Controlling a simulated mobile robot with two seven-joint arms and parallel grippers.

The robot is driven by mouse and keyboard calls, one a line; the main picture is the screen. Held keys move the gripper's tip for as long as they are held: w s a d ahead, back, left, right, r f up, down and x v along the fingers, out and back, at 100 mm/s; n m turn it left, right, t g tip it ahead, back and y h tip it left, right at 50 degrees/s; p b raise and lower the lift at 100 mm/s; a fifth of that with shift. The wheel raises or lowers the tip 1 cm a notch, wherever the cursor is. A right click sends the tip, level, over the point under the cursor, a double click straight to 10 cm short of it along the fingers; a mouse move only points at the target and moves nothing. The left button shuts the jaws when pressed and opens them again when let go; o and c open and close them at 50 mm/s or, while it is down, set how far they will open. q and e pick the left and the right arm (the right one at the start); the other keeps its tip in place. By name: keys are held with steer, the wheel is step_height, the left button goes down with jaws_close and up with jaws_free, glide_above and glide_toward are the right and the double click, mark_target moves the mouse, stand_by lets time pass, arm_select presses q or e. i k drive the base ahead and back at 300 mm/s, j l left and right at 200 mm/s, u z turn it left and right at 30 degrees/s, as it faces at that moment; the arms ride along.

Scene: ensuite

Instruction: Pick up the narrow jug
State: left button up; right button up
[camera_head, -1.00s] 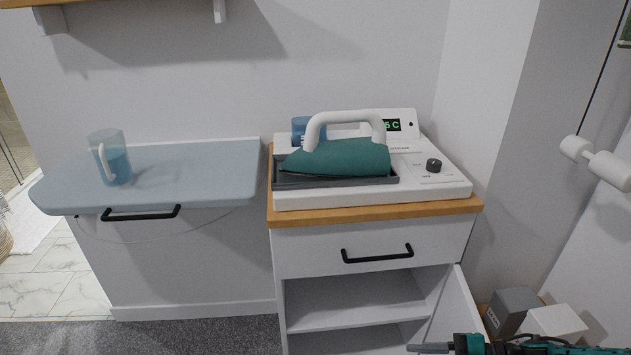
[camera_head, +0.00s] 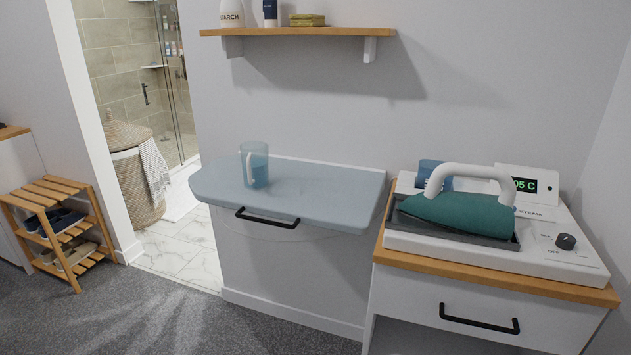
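The narrow jug (camera_head: 255,166) is a translucent blue jug with a white handle and some liquid low inside. It stands upright on the pale blue fold-out board (camera_head: 318,192), toward its left part. Its handle faces the front left. Neither of my grippers is in the camera_head view, and nothing touches the jug.
A steam iron (camera_head: 463,213) with a teal body sits on its white station (camera_head: 560,262) on a wooden-topped cabinet at the right. A wall shelf (camera_head: 300,32) holds a few items above the board. A shoe rack (camera_head: 60,228) and wicker basket (camera_head: 133,180) stand left. Grey carpet in front is clear.

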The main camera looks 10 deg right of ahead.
mark_target(254, 154)
steer(key=i+j, duration=0.25)
steer(key=j, duration=0.15)
steer(key=i+j, duration=0.2)
steer(key=j, duration=0.2)
steer(key=i+j, duration=0.25)
steer(key=j, duration=0.15)
steer(key=i+j+z, duration=0.1)
steer(key=z, duration=1.95)
steer(key=u, duration=1.3)
